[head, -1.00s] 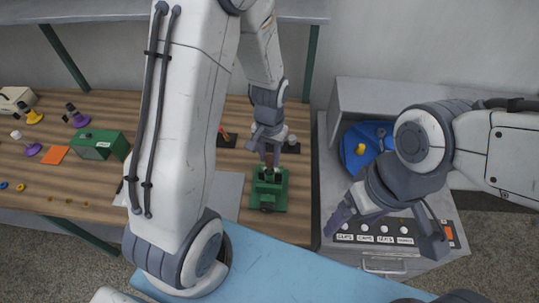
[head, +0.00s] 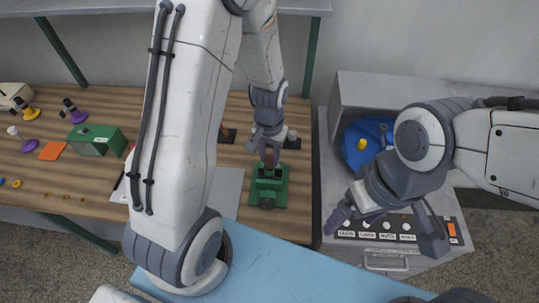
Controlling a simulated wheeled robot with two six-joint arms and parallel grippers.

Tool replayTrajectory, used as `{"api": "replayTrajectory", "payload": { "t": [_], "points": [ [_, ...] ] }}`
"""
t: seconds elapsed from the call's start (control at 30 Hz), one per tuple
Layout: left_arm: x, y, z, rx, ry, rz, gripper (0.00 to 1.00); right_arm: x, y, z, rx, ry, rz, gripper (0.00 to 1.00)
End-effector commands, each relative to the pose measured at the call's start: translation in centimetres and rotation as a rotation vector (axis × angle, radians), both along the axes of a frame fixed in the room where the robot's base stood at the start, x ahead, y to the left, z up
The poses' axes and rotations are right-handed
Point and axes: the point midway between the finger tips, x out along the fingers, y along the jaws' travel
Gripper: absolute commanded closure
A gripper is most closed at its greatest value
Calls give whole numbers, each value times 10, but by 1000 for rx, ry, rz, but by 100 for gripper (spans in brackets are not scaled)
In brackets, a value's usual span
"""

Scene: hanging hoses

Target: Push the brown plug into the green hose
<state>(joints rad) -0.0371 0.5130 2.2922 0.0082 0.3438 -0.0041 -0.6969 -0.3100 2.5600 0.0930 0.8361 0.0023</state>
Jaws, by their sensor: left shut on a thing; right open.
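My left gripper (head: 268,155) points down over a green block-like fixture (head: 268,196) on the wooden bench. It is shut on a small brown piece that looks like the brown plug; the fingers hide most of it, so I give it no separate point. The fingertips are at the dark top of the fixture; I cannot tell whether the piece touches anything there. I cannot make out the green hose; it may be hidden in or behind the fixture. My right gripper (head: 388,228) is open and empty in front of the grey cabinet, away from the fixture.
The wooden bench (head: 55,178) holds a green box (head: 96,140), an orange square (head: 52,150), and purple and yellow based pieces at left. A grey cabinet (head: 376,92) with a blue thing (head: 366,142) and labelled knobs stands at right. A light blue surface (head: 270,265) lies in front.

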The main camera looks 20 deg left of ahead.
Motion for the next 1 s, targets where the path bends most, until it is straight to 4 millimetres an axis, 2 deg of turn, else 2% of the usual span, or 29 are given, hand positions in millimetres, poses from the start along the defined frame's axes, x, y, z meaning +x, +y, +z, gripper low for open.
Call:
{"api": "replayTrajectory", "payload": {
  "t": [0.27, 0.3, 0.37, 0.4, 0.77, 0.87, 1.0],
  "points": [
    [0, 0, -8, 0, 1, 0, 100, 0, 0, -6, 0, 0, 0, 14],
    [0, 0, -7, 0, 0, 0, 58, 0, 0, -6, 0, 0, 0, 14],
    [0, 0, -7, 0, 0, 0, 35, 0, 0, -5, 0, 0, 0, 14],
    [0, 0, -7, 0, 0, 0, 31, 0, 0, -5, 0, 0, 0, 14],
    [0, 0, -3, 0, -2, 0, 31, 0, 0, -6, 0, 0, 1, 14],
    [1, 0, 9, 0, -5, 0, 31, 0, 0, -7, 0, 0, 1, 14],
    [2, 0, 36, 0, -9, 0, 31, 0, 0, -10, 0, 0, 1, 14]
  ]
}}
